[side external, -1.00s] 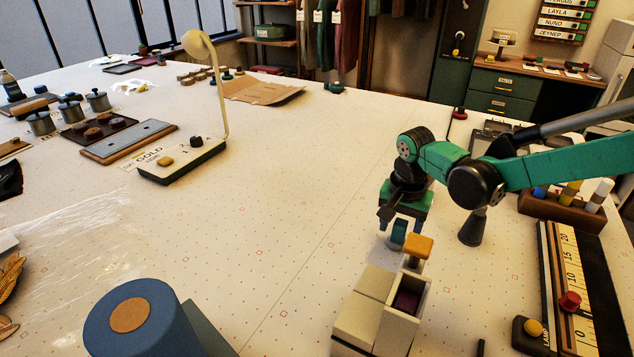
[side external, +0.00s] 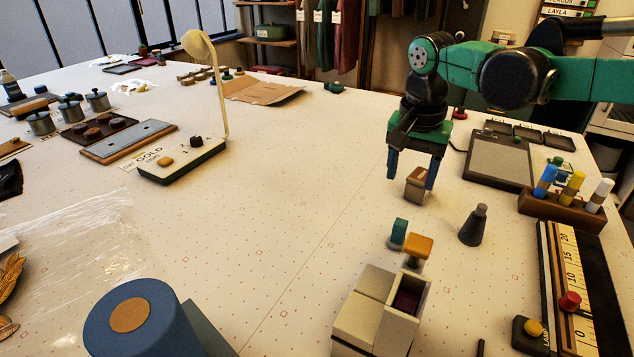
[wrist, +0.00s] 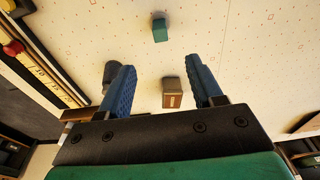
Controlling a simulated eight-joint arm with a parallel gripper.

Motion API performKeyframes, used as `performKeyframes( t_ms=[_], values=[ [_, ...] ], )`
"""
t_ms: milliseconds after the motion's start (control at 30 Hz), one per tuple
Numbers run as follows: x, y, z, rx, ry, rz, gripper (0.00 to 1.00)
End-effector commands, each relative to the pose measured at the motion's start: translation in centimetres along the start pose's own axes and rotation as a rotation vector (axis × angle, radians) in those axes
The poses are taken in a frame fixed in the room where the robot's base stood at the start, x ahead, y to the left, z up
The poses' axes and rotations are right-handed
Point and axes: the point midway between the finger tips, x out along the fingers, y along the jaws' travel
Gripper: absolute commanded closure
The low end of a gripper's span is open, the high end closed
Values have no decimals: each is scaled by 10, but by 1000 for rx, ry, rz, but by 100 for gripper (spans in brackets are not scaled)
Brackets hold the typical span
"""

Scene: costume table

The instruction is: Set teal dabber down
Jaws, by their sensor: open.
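The teal dabber (side external: 399,231) stands upright on the white table, just left of and behind the orange-topped piece (side external: 418,246). In the wrist view the teal dabber (wrist: 159,29) shows near the top, beyond the fingertips and apart from them. My gripper (side external: 411,176) is open with nothing held, raised over the table behind the dabber. Its two blue fingers are spread wide in the wrist view (wrist: 163,78). A brown block (side external: 416,184) shows between the fingers in both views, with clear space to each finger in the wrist view (wrist: 172,93).
A dark cone (side external: 473,227) stands right of the dabber. A pale box (side external: 361,322) with an open compartment is in front. A rack of coloured tubes (side external: 562,206) and a ruler board (side external: 560,265) lie to the right.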

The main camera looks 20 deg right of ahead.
Motion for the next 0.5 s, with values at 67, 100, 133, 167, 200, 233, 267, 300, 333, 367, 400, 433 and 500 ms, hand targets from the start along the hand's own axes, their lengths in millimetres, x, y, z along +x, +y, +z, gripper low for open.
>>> performKeyframes(
  t_ms=[67,100,133,167,200,233,267,300,333,367,400,433,500],
  values=[
    [-6,7,-1,-24,7,-17,41],
    [-10,13,-1,-48,15,-32,41],
    [-13,18,-1,-71,22,-47,41],
    [-16,24,-1,-99,33,-65,41],
    [-19,34,-1,-141,49,-90,41],
    [-22,42,0,-177,64,-111,41],
    [-24,51,1,-214,82,-132,41],
    [-26,63,3,-265,110,-159,41],
    [-27,71,5,-304,133,-177,41],
    [-28,80,7,-343,156,-195,41],
    [-27,90,10,-392,190,-217,41],
    [-26,98,12,-429,216,-231,41],
    [-22,115,18,-509,278,-256,41]
  ],
)
